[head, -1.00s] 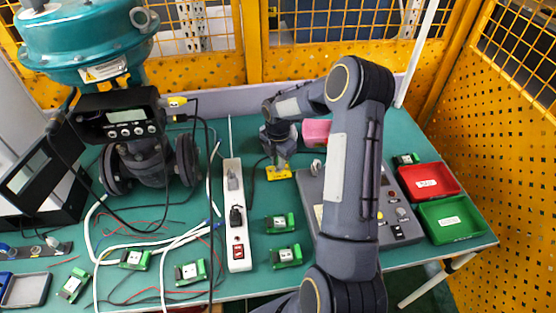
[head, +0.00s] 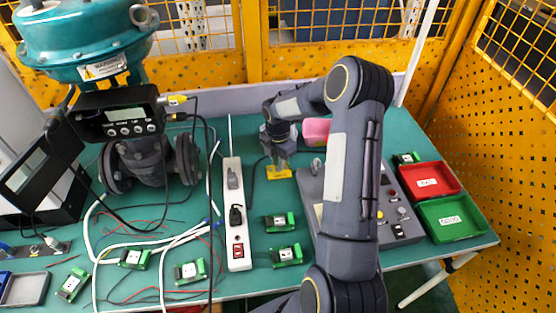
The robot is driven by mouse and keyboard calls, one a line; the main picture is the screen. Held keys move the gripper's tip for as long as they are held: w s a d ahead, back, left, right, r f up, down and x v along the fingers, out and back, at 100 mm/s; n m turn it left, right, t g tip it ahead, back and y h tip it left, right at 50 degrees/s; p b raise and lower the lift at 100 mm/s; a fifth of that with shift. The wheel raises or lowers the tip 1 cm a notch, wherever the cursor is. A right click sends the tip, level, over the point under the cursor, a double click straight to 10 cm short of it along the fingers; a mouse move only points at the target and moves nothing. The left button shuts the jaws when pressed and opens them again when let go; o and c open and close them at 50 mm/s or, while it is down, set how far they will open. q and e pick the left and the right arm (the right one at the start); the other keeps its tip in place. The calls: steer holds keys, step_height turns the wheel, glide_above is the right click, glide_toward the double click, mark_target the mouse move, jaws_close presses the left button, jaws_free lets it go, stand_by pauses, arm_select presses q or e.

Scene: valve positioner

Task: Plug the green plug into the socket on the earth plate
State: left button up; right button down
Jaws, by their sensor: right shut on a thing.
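My right gripper (head: 279,166) reaches down at the middle back of the table, directly over a small yellow plate (head: 284,174), which I take for the earth plate. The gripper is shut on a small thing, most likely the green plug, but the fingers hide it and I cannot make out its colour. The fingertips are at or just above the yellow plate. Whether the plug touches the socket or sits in it, I cannot tell. The socket itself is hidden. My left gripper is not in view.
A white power strip (head: 237,257) stands left of the gripper. A grey control box (head: 401,228) and my right arm are to its right, with red (head: 455,171) and green trays (head: 450,221) beyond. A pink block (head: 316,131) lies behind. Green modules and loose cables cover the front left.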

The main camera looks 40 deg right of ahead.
steer(key=shift+f+b, duration=0.4)
steer(key=shift+f, duration=0.25)
stand_by(0.3)
steer(key=c, duration=0.9)
jaws_free()
steer(key=shift+r, duration=0.15)
steer(key=shift+r+p, duration=0.7)
steer(key=shift+r, duration=0.05)
steer(key=shift+s+a+r+p, duration=0.1)
steer(key=shift+r+p, duration=0.45)
steer(key=shift+r, duration=0.3)
steer(key=shift+r+p, duration=1.5)
steer(key=shift+r, duration=0.55)
steer(key=shift+r, duration=0.1)
